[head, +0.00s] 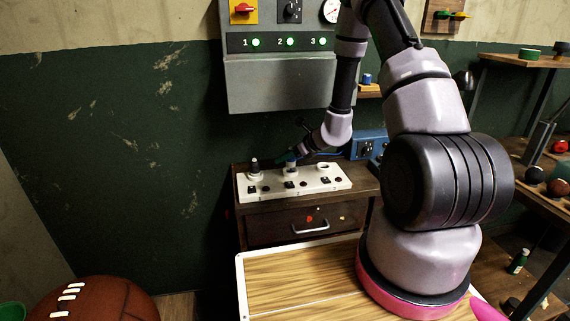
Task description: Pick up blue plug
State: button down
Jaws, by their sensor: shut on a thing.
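My gripper (300,150) is low over the wooden cabinet, at the back of a white socket strip (310,186). It is shut on the blue plug (291,157), a small dark bluish piece mostly hidden by the fingers. The plug is close above the middle white socket (290,170); I cannot tell whether they touch. A thin blue cable (330,154) runs from near the gripper toward a blue box (368,144) on the right.
A black plug (254,166) stands upright in the left socket. The right socket (323,168) looks empty. A grey panel (277,83) with green lamps 1, 2 and 3 lit hangs above. A brown leather ball (105,301) lies at lower left. Shelves (540,180) stand at right.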

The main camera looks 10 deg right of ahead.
jog(key=s+d, duration=1.2)
jog(key=shift+s+d+r, duration=0.2)
jog(key=shift+r, duration=0.1)
jog(key=shift+s+d+r, duration=0.15)
jog(key=shift+r, duration=0.4)
